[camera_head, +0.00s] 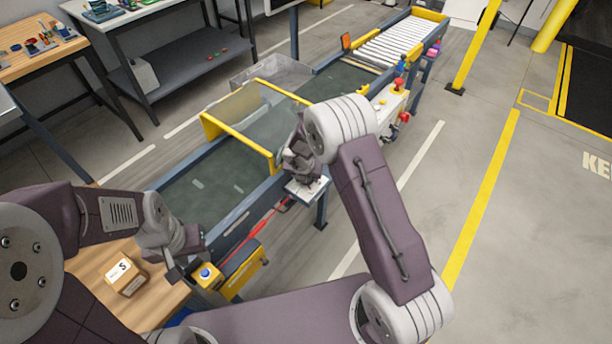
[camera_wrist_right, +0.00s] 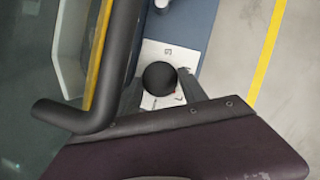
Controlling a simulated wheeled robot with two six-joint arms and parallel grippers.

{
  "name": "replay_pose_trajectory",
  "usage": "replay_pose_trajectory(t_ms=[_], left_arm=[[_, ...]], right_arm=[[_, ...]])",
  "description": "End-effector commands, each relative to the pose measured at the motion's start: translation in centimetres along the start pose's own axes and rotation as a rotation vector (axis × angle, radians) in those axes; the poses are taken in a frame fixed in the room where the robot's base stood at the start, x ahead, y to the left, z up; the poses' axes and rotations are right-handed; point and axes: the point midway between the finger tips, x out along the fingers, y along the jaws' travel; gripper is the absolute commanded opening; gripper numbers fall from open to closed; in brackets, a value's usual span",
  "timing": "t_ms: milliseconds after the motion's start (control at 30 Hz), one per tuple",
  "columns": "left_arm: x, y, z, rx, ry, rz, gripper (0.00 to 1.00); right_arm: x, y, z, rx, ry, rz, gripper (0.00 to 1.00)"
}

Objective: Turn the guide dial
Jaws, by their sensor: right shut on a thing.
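The guide dial (camera_wrist_right: 160,78) is a round black knob on a white marked plate (camera_wrist_right: 152,52) at the conveyor's side, seen in the right wrist view. My right gripper (camera_wrist_right: 160,88) has one dark finger on each side of the knob and is shut on it. In the head view my right gripper (camera_head: 298,160) is over the small white plate (camera_head: 312,190) on the conveyor's near side, and the arm's wrist partly hides the spot. My left gripper (camera_head: 182,246) is low at the left by the wooden table, away from the dial; its finger opening is not clear.
The conveyor (camera_head: 195,190) runs up to rollers (camera_head: 390,45), with a yellow-edged clear guard (camera_head: 240,135) across it. A box marked S (camera_head: 126,277) lies on the wooden table. A dark curved bar (camera_wrist_right: 75,115) is close beside my right gripper. Floor at right is clear.

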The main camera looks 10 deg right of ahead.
Motion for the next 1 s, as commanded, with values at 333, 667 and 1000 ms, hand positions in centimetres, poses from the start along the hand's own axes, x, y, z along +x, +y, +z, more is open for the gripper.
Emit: replay_pose_trajectory(t_ms=[333,667,1000], left_arm=[[0.0,0.0,0.0,0.0,0.0,0.0,0.36],[0.0,0.0,0.0,0.0,0.0,0.0,0.36],[0.0,0.0,0.0,0.0,0.0,0.0,0.36]], right_arm=[[-0.01,0.02,0.01,0.0,0.0,0.001,0.09],[-0.02,0.02,0.01,0.0,0.0,0.001,0.09],[-0.02,0.02,0.02,0.0,0.0,0.001,0.7]])
